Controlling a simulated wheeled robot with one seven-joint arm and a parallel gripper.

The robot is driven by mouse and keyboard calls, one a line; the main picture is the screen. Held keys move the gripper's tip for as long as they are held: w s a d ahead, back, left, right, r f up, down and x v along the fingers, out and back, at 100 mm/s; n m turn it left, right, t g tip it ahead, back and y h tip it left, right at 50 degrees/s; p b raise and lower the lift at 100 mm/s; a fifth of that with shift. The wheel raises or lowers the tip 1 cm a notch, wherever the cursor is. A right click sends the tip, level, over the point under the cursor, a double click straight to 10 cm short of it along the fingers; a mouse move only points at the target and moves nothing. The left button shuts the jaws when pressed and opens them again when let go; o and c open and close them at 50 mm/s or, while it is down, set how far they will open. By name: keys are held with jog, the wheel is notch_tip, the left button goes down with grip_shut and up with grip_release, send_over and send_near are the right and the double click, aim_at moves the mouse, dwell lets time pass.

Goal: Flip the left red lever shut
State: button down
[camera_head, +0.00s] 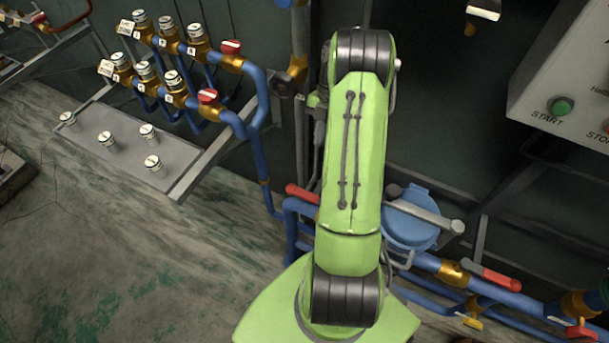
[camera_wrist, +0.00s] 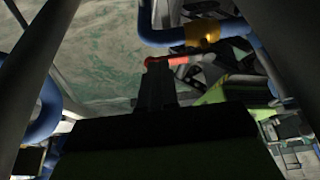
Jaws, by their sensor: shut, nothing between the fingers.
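The left red lever (camera_head: 302,194) shows in the head view just left of my green arm, on blue piping; the arm hides its right end. In the wrist view a red lever (camera_wrist: 178,61), apparently the same one, lies across the tips of my gripper (camera_wrist: 158,68). The fingers are shut with nothing between them. The tips look very close to the lever; I cannot tell if they touch it. In the head view my gripper is hidden behind the arm. A second red lever (camera_head: 488,277) sits on the pipe at the right.
A blue round cap (camera_head: 411,222) with a grey bar stands right of my arm. Blue pipes with brass valves and red knobs (camera_head: 208,96) are at upper left, above a grey shelf (camera_head: 128,140). A control box with a green START button (camera_head: 561,106) is at right. The floor at left is clear.

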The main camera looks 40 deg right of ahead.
aim_at(313, 198)
jog(key=s+a+f+b, duration=0.2)
jog(key=a+f+b, duration=0.2)
jog(key=a+f, duration=0.3)
notch_tip(313, 198, down, 2)
jog(key=shift+s+f, duration=0.1)
jog(key=shift+s, duration=0.2)
jog(key=shift+w+a, duration=0.1)
jog(key=shift+a, duration=0.05)
jog(key=shift+a+n, duration=0.3)
jog(key=shift+n, duration=0.1)
